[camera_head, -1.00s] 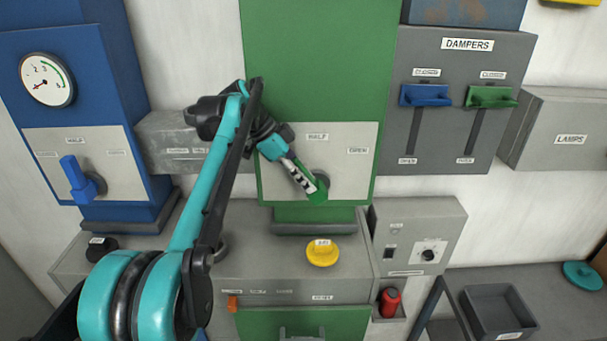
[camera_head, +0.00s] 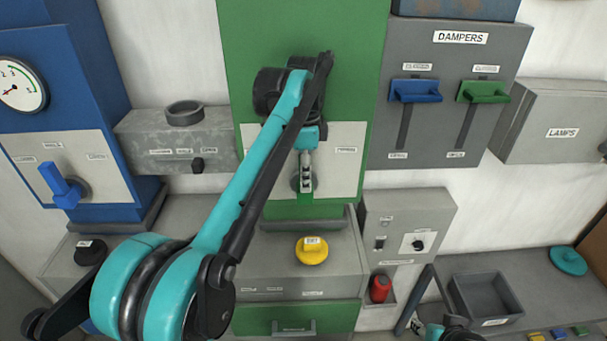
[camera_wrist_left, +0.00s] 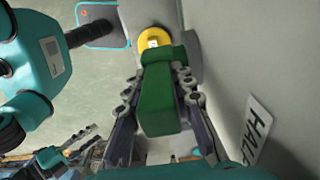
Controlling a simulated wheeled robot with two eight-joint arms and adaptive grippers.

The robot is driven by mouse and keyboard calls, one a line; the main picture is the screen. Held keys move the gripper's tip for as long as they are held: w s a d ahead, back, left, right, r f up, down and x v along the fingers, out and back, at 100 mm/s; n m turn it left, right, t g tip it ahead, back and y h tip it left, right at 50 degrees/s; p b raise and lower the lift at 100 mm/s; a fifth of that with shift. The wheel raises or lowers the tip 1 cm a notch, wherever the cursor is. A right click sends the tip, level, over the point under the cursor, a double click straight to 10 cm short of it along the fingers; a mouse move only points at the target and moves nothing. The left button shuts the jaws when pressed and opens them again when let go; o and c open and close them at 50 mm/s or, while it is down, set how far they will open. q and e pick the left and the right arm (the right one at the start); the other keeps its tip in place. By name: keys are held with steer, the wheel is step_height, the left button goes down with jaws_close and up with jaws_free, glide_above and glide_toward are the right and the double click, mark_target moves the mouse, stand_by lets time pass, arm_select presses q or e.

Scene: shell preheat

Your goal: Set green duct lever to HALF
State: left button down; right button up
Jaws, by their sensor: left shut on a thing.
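The green duct (camera_head: 245,60) carries a pale lever plate (camera_head: 345,180) with a label at its right. Its green lever handle (camera_wrist_left: 158,100) lies between the fingers of my left gripper (camera_wrist_left: 162,115) in the left wrist view. The left gripper (camera_head: 305,178) is shut on the handle, fingers pointing down in front of the pivot. In the wrist view the HALF label (camera_wrist_left: 258,130) is right of the handle. In the head view my left wrist hides that label, so the exact lever angle is unclear. Part of my right arm shows at the bottom edge; its jaws are unclear.
A blue duct with its own blue lever (camera_head: 60,185) stands at left. The damper panel (camera_head: 425,125) with blue and green sliders is at right. A yellow knob (camera_head: 311,251) sits on the console below the lever. A grey bin (camera_head: 487,298) stands lower right.

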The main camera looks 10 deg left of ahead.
stand_by(0.4)
arm_select(q)
steer(key=c, duration=1.3)
jaws_free()
step_height(320, 180, up, 12)
steer(key=shift+w+f, duration=0.15)
steer(key=shift+f, duration=0.1)
steer(key=shift+r, duration=0.25)
steer(key=shift+f, duration=0.1)
